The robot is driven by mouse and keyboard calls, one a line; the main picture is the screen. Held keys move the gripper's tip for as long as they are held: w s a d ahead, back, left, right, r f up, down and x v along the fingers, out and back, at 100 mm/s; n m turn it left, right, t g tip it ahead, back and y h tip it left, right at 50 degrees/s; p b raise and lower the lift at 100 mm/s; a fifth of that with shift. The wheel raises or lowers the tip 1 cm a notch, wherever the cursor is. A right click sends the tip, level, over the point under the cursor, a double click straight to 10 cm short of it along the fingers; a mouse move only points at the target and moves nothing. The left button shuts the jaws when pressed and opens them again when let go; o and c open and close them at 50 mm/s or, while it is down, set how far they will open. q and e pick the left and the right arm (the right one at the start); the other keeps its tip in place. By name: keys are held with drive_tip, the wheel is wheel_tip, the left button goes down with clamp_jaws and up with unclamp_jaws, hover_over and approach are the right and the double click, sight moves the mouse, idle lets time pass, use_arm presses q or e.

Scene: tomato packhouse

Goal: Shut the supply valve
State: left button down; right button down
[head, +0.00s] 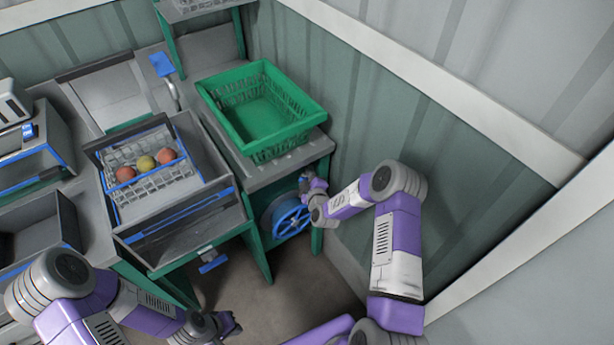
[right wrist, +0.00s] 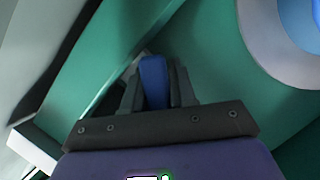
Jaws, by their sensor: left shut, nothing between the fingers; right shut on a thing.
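A blue valve wheel (head: 292,222) is mounted low on the front of the green-framed bench, beneath the green crate. My right gripper (head: 306,184) is at the wheel's upper right side. In the right wrist view its fingers are shut on a narrow blue handle (right wrist: 153,82), in front of a green panel. How this handle joins the wheel is hidden. A grey ring with a blue centre (right wrist: 300,30) shows at the upper right there. My left gripper (head: 232,322) is shut and empty, low at the bottom of the head view, well apart from the wheel.
A green crate (head: 230,112) stands on the bench above the wheel. To its left is a grey sink (head: 205,205) with a wire basket (head: 182,172) holding several tomatoes. A ribbed wall is close on the right. Floor below the wheel is clear.

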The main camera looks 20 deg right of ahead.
drive_tip(key=shift+d+r+n+t+h+b, duration=0.15)
drive_tip(key=shift+n+t+h+b, duration=0.4)
drive_tip(key=shift+n+b, duration=0.95)
drive_tip(key=shift+r+n+t+h+b, duration=0.3)
drive_tip(key=shift+n+t+b, duration=0.45)
drive_tip(key=shift+n+b, duration=0.75)
drive_tip(key=c, duration=1.3)
unclamp_jaws()
drive_tip(key=p+v, duration=0.2)
drive_tip(key=v, duration=0.5)
drive_tip(key=shift+s, duration=0.3)
